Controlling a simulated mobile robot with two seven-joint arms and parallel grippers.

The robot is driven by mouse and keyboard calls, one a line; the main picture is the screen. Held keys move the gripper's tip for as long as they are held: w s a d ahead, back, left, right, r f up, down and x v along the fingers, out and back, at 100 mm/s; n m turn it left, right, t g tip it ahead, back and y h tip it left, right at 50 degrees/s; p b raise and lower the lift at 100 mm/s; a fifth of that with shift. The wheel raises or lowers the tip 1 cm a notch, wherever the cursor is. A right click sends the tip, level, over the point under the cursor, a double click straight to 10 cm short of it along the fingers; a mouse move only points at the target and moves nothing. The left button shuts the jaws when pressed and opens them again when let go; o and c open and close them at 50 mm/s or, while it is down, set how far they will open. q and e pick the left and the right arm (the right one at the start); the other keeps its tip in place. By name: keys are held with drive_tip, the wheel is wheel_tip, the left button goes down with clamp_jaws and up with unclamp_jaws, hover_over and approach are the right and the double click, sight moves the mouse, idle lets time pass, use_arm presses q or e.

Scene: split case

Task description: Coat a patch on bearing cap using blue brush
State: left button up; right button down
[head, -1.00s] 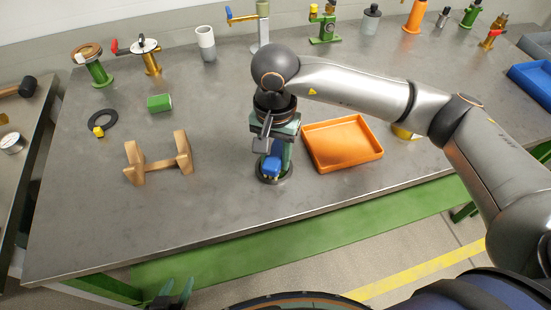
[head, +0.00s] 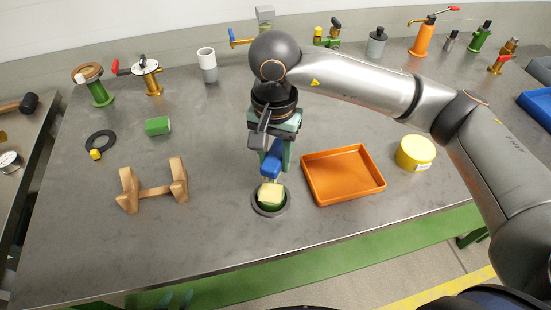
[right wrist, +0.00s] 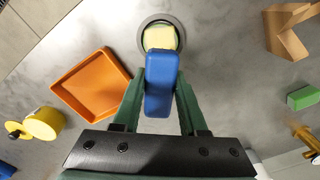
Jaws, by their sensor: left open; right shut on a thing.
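My right gripper (head: 272,155) is shut on the blue brush (head: 270,165), which hangs bristles down over the table. The brush's blue handle also shows between the green fingers in the right wrist view (right wrist: 161,85). Its pale yellow bristle block (head: 270,192) is over the opening of a dark round ring-shaped part (head: 283,207), with some green visible inside. This part may be the bearing cap, and I cannot tell whether the bristles touch it. The ring also surrounds the bristles in the right wrist view (right wrist: 178,25).
An orange tray (head: 322,200) and a yellow tin (head: 415,153) stand right of the brush. A wooden cradle (head: 155,191), a green block (head: 158,126) and a black ring (head: 103,135) lie to the left. Valves and fittings line the back. The table around the dark part is clear.

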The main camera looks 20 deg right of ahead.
drive_tip(key=shift+r+p, duration=0.55)
drive_tip(key=shift+r, duration=1.1)
